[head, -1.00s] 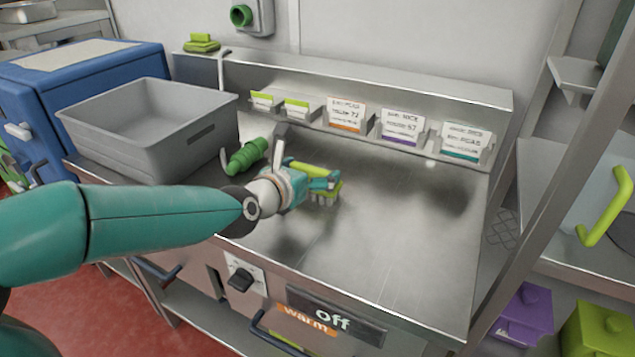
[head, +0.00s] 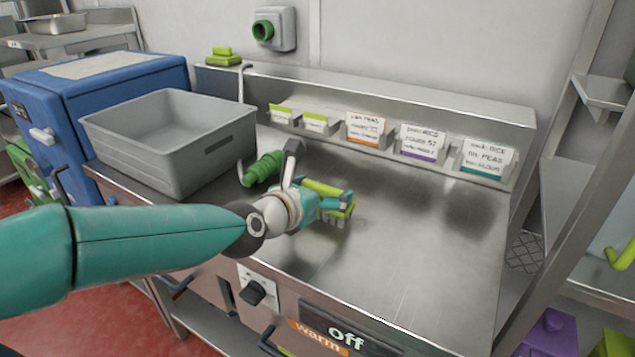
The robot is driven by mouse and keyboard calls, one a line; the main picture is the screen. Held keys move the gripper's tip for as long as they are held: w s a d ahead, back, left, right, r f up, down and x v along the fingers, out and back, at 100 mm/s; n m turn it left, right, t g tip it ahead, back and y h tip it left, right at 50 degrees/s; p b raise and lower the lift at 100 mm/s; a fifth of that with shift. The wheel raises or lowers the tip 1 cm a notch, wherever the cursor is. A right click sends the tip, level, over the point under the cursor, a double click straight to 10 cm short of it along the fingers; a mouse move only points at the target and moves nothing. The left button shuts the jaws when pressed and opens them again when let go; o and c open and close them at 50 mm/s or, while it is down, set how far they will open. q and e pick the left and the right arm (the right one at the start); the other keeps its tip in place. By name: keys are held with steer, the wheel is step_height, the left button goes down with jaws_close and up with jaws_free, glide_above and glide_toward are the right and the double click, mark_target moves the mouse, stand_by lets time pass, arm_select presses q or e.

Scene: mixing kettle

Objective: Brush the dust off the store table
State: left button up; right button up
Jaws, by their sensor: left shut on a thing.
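The store table (head: 420,260) is a steel worktop with dull darker patches on its surface; I cannot tell which are dust and which are reflections. My left gripper (head: 335,202) is shut on a lime-green brush (head: 322,188). The brush's pale bristles (head: 338,220) point down at the table near its middle left; whether they touch is hard to tell. The gripper hides part of the brush handle. My right gripper is not in view.
A grey bin (head: 170,140) stands at the table's left end, with a green ribbed nozzle (head: 263,168) beside it. Card holders (head: 418,143) line the back ledge. A switch knob (head: 254,292) is on the front. The table's right half is clear.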

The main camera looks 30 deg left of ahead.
mark_target(346, 213)
arm_select(q)
steer(key=shift+d+p, duration=0.5)
steer(key=shift+d, duration=0.6)
steer(key=shift+d+p, duration=0.35)
steer(key=shift+d, duration=0.75)
steer(key=shift+s+d+f, duration=0.1)
steer(key=shift+d, duration=1.3)
steer(key=shift+s+d+f, duration=0.1)
steer(key=shift+d, duration=1.25)
steer(key=shift+v, duration=0.8)
steer(key=shift+s+f, duration=0.1)
steer(key=shift+s, duration=0.15)
steer(key=shift+a, duration=0.15)
steer(key=shift+a+f+b, duration=0.1)
steer(key=shift+a+b, duration=0.5)
steer(key=shift+a, duration=0.05)
steer(key=shift+w+a+b, duration=0.1)
steer(key=shift+a+b, duration=0.55)
steer(key=shift+a, duration=0.55)
steer(key=a+b, duration=0.2)
steer(key=shift+a+f, duration=0.1)
steer(key=shift+a, duration=0.2)
steer(key=shift+w+a+b, duration=0.1)
steer(key=shift+a+b, duration=0.7)
steer(key=shift+a, duration=0.5)
steer(key=shift+a+b, duration=0.45)
steer(key=shift+a, duration=0.55)
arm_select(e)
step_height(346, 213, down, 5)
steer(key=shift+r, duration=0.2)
